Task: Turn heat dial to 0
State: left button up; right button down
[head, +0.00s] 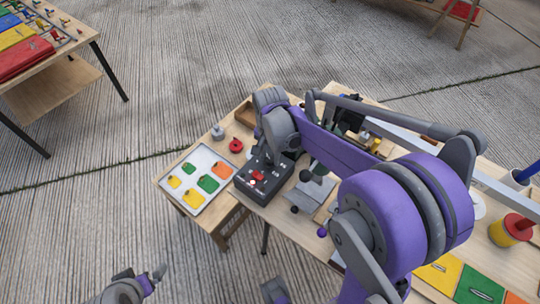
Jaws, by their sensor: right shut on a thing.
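A dark control box (245,186) with small white markings and a red part (258,176) on top stands on the wooden table, left of centre. My right arm reaches across from the right, and its gripper (271,157) points down at the back of this box. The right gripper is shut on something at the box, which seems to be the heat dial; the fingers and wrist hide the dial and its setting. My left gripper (150,279) is low at the bottom left, over the floor and away from the table; its jaw opening is unclear.
A white tray (211,206) with green, yellow and orange pieces lies left of the box. A red round object (236,146) and a small grey object (217,132) sit behind it. My right arm covers much of the table.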

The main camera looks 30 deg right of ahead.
aim_at(270, 159)
jog(key=n, duration=0.7)
dwell(0.6)
jog(key=shift+c, duration=2.3)
grip_release()
notch_tip(270, 159, up, 11)
jog(key=shift+p, duration=0.35)
jog(key=shift+s+f, duration=0.1)
jog(key=shift+f, duration=0.05)
